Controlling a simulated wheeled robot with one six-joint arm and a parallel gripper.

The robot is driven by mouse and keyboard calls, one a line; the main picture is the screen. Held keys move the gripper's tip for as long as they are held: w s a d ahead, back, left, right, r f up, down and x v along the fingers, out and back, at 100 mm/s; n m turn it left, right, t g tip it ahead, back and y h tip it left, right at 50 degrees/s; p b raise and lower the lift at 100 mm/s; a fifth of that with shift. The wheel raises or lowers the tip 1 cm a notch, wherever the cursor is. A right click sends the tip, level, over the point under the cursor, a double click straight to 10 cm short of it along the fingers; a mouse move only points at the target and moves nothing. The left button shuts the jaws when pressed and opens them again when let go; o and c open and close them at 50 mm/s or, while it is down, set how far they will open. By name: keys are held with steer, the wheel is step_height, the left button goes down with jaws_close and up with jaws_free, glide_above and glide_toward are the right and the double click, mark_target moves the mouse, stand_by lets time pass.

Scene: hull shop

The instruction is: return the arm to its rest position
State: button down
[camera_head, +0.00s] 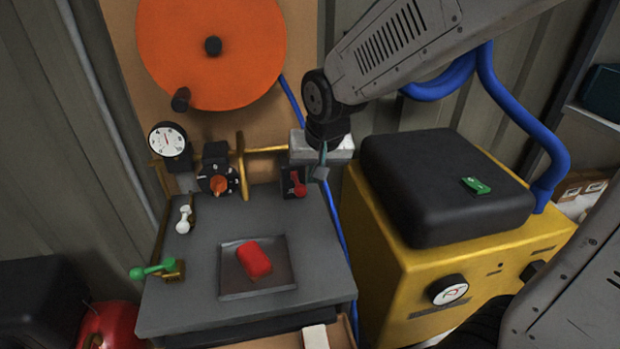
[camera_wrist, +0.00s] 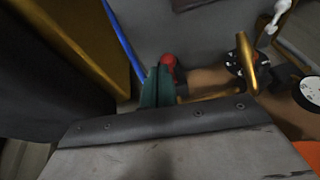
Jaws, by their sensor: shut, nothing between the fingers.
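My gripper (camera_head: 319,174) hangs from my arm at the back right of the grey workbench, close to a small red-handled lever (camera_head: 298,184). Its fingers are shut with nothing between them. In the wrist view the closed greenish fingers (camera_wrist: 157,86) point toward the red knob of that lever (camera_wrist: 168,62). I cannot tell whether the fingertips touch the lever. My arm reaches in from the upper right, over the yellow machine.
The grey bench (camera_head: 190,300) holds a tray (camera_head: 228,272) with a red block (camera_head: 254,260), a green lever (camera_head: 152,269), a white lever (camera_head: 184,218), a rotary dial (camera_head: 218,184) and a gauge (camera_head: 168,141). A yellow machine (camera_head: 400,275) with a black top stands right. Blue hose (camera_head: 520,115) runs behind.

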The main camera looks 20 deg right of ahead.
steer(key=shift+s+r, duration=0.4)
steer(key=shift+r, duration=0.1)
steer(key=s+d+r+g, duration=0.1)
steer(key=s+d+r, duration=0.1)
steer(key=s, duration=0.5)
steer(key=s+d+r+n, duration=0.1)
steer(key=s+d+r, duration=0.1)
steer(key=s, duration=0.6)
steer(key=s+d+r+n+g, duration=0.1)
steer(key=s+d+r, duration=0.1)
steer(key=s+d, duration=0.2)
steer(key=s, duration=0.3)
steer(key=shift+s+r+g, duration=0.25)
steer(key=shift+r+g, duration=0.05)
steer(key=shift+r, duration=0.05)
stand_by(0.5)
